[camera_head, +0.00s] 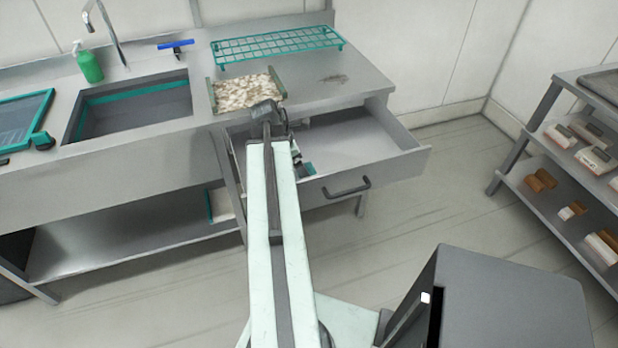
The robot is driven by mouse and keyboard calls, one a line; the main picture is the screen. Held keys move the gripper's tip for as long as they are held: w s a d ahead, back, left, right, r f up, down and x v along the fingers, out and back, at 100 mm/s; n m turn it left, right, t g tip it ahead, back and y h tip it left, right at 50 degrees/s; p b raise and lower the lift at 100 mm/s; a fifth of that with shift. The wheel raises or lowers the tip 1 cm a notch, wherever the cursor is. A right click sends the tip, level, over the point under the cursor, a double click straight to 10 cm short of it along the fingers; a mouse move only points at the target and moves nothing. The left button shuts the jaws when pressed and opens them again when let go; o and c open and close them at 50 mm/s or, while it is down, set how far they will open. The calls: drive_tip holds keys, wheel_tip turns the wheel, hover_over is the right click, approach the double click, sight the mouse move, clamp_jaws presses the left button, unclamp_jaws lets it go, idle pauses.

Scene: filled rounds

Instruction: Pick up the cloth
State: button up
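I cannot make out anything that is clearly a cloth. A speckled beige-and-brown patch (246,91) lies on the steel counter between two green side bars; I cannot tell if it is fabric or a tray's contents. My gripper (268,108) is at the counter's front edge, just in front of this patch and overlapping its lower right corner in the picture. Its fingers are too small and dark to read. Below it, a drawer (405,160) is pulled open. Small white and teal items (307,168) lie at its left end, partly hidden by my arm.
Left are a sink (130,112), a green soap bottle (88,63) and a blue-handled tool (175,45).

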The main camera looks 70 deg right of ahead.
drive_tip(key=b+x, duration=0.4)
drive_tip(key=x, duration=0.1)
drive_tip(key=shift+d+f, duration=0.1)
drive_tip(key=shift+d, duration=0.05)
drive_tip(key=shift+r, duration=0.2)
drive_tip(key=c, duration=1.2)
wheel_tip(320, 180, up, 10)
drive_tip(key=p, duration=1)
